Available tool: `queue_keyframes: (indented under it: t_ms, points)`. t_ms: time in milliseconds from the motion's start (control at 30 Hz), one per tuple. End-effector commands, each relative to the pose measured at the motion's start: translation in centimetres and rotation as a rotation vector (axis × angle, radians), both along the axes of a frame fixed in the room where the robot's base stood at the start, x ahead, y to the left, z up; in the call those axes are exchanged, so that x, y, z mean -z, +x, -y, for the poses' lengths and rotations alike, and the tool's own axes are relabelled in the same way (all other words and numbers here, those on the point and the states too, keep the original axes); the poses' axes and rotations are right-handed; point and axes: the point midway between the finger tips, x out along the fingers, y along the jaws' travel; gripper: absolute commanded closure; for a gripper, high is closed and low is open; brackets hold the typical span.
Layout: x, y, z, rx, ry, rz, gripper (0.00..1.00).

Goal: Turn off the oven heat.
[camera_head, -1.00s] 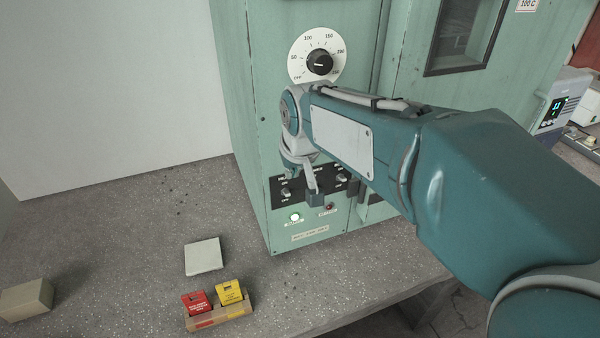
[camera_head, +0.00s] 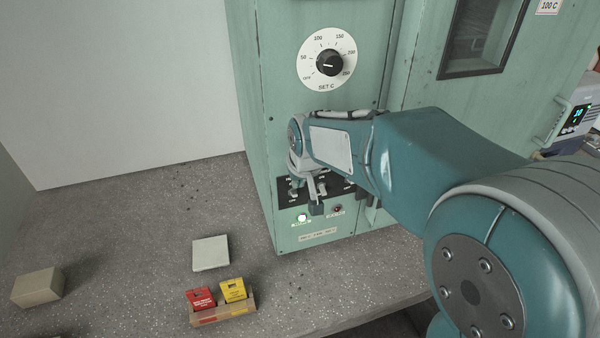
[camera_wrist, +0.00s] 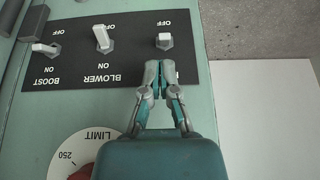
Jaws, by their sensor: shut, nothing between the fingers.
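The oven is a green cabinet (camera_head: 285,125) with a black switch panel (camera_head: 283,184) low on its front. In the wrist view the black panel (camera_wrist: 75,70) appears upside down, with a BOOST switch (camera_wrist: 45,48), a BLOWER switch (camera_wrist: 102,38) and a third switch (camera_wrist: 165,41) at the right. The third switch's ON-side label is mostly hidden by my gripper (camera_wrist: 158,66). My gripper is shut and empty, its tips just below that switch in the picture; I cannot tell whether they touch. My gripper (camera_head: 316,207) covers part of the panel in the head view.
A SET C dial (camera_head: 329,65) is above the panel. A lit green-white lamp (camera_head: 302,217) and a dim red lamp (camera_head: 337,209) sit below it. A white block (camera_head: 210,253) and a box with red and yellow packets (camera_head: 222,314) lie on the bench.

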Motion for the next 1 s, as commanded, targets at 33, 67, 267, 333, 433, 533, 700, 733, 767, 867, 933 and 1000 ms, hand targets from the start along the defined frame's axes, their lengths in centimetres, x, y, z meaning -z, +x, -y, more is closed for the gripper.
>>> queue_keyframes:
  t_ms: [33,67,267,333,433,533,700,733,767,867,933,1000]
  points:
    - [0.9,0.3,-0.1,-0.001,-0.002,-0.004,1.0]
    - [1.2,0.5,-0.2,-0.001,-0.001,-0.003,1.0]
    - [2.4,1.1,-0.4,-0.001,0.0,0.0,1.0]
    - [2.5,1.1,-0.3,0.0,0.0,0.0,1.0]
    - [2.5,1.1,-0.2,0.0,0.001,0.001,1.0]
    - [2.4,1.1,-0.2,0.0,0.002,0.001,1.0]
    - [2.5,1.1,-0.3,0.0,0.002,0.007,1.0]
    - [2.5,1.0,-0.3,0.0,0.003,0.012,1.0]
    - [2.5,1.0,-0.3,-0.001,0.005,0.017,1.0]
    - [2.6,0.9,-0.3,-0.001,0.011,0.04,1.0]
    - [2.6,0.9,-0.3,0.0,0.014,0.048,1.0]
    - [2.6,0.9,-0.3,0.0,0.016,0.057,1.0]
